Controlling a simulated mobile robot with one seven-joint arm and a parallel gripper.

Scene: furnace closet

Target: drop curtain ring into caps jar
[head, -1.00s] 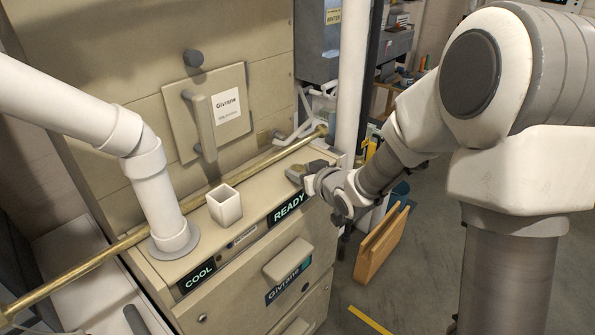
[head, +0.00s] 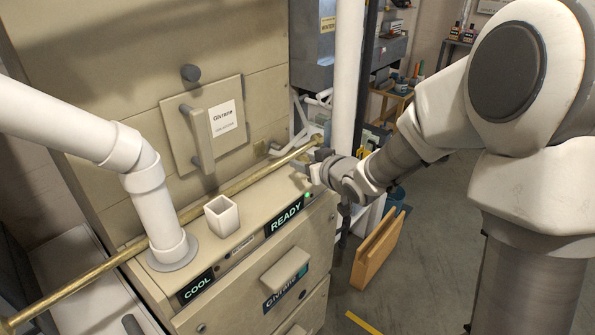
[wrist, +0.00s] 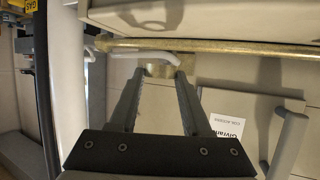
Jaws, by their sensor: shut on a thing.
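The caps jar, a white square open cup (head: 222,215), stands upright on the furnace ledge (head: 255,205), left of the READY sign. My gripper (head: 306,161) is over the right end of the ledge, close to the brass rod and well to the right of the jar. In the wrist view its two fingers (wrist: 160,78) are a little apart, with a brass-coloured patch between their tips. The gripper is shut on the curtain ring, but the ring's outline is not clear. The jar's inside is mostly hidden, and the jar is not in the wrist view.
The long brass rod (head: 110,261) crosses behind the jar; it also shows in the wrist view (wrist: 240,48). A thick white pipe (head: 155,205) rises left of the jar. A handled panel (head: 228,124) is on the furnace front. A white vertical pipe (head: 347,75) stands behind my gripper.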

